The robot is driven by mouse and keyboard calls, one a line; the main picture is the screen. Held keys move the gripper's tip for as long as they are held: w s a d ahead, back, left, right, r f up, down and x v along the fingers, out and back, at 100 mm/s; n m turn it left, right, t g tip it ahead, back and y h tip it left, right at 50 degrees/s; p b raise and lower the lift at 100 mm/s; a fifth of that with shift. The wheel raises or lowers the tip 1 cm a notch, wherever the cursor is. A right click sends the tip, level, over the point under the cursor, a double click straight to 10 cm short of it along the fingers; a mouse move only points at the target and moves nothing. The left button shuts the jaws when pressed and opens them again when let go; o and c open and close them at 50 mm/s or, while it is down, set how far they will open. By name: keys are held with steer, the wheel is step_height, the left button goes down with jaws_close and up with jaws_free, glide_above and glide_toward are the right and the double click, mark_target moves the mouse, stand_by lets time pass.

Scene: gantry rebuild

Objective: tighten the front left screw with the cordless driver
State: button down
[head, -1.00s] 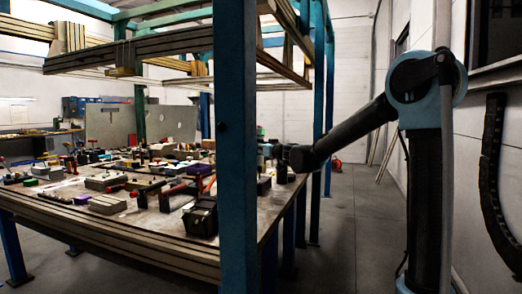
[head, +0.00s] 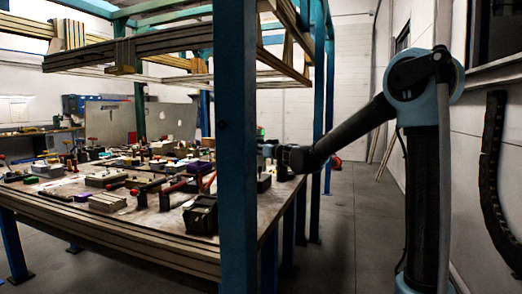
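My arm reaches from the right over the far right end of the workbench (head: 120,218). Its wrist passes behind the blue upright post, so my gripper's fingers are hidden and I cannot see whether they hold anything. I cannot make out the front left screw or say for sure which item is the cordless driver among the many small tools. Red-and-black handled tools (head: 174,186) lie on the bench left of the post.
The blue post (head: 238,150) blocks the middle of the view. A black box-like item (head: 201,214) sits at the bench's near edge. Wooden beams (head: 130,47) hang overhead. Open floor (head: 345,235) lies between the bench and the right wall.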

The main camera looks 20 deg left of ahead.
steer(key=shift+f, duration=0.5)
stand_by(2.4)
steer(key=shift+r, duration=1.8)
